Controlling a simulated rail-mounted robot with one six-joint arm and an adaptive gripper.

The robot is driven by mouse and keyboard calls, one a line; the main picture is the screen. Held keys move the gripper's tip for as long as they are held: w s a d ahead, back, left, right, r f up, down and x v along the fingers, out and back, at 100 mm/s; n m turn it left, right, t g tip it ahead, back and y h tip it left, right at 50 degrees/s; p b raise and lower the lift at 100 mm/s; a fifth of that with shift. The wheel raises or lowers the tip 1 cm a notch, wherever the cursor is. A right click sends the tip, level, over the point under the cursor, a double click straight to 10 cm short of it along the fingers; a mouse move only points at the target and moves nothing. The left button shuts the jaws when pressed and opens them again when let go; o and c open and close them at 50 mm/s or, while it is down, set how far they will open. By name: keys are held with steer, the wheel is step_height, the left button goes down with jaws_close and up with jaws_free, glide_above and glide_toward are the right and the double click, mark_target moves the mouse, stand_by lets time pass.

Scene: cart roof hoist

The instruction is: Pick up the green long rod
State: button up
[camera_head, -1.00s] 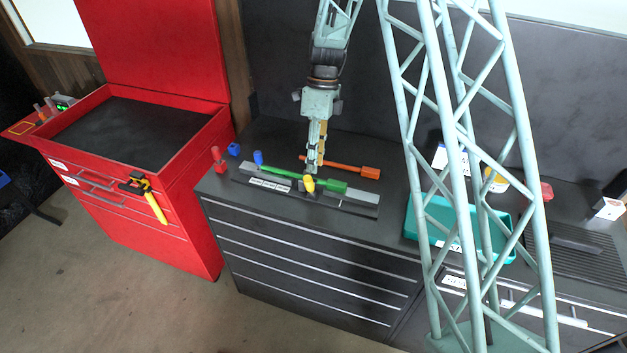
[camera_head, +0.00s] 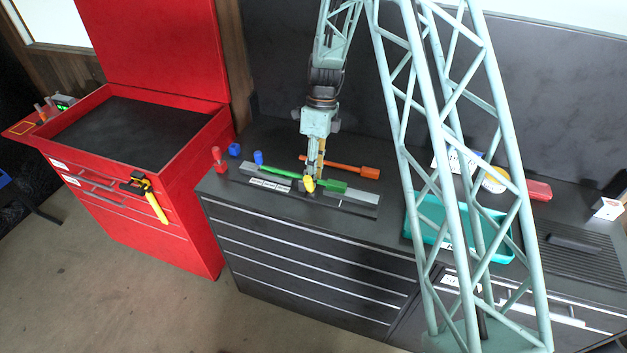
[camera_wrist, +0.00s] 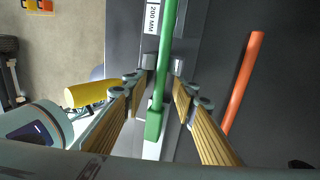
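The green long rod (camera_head: 284,173) lies along a grey rack on the dark cabinet top, with its thicker block end (camera_head: 334,185) to the right. It also shows in the wrist view (camera_wrist: 169,28), running between my fingers, with its block end below the fingertips. My gripper (camera_head: 311,185) points down at the rod near its block end. In the wrist view my gripper (camera_wrist: 164,64) has its two fingers apart, one on each side of the rod, with little room at the tips. I see no clear grip on it.
An orange rod (camera_head: 345,168) lies just behind. A yellow piece (camera_wrist: 88,94) is close beside my left finger in the wrist view. A blue piece (camera_head: 258,157) stands at the rack's left end. A teal tray (camera_head: 425,235) is to the right, partly behind a lattice tower.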

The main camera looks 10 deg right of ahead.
stand_by(0.3)
jaws_close()
steer(key=shift+r, duration=0.1)
steer(key=shift+s+d+r, duration=0.3)
steer(key=shift+d+r, duration=0.2)
steer(key=s+d+r+b, duration=0.1)
steer(key=s+d+r, duration=0.6)
steer(key=d, duration=0.3)
steer(key=shift+d+b, duration=0.35)
steer(key=shift+d, duration=0.05)
steer(key=shift+f, duration=0.1)
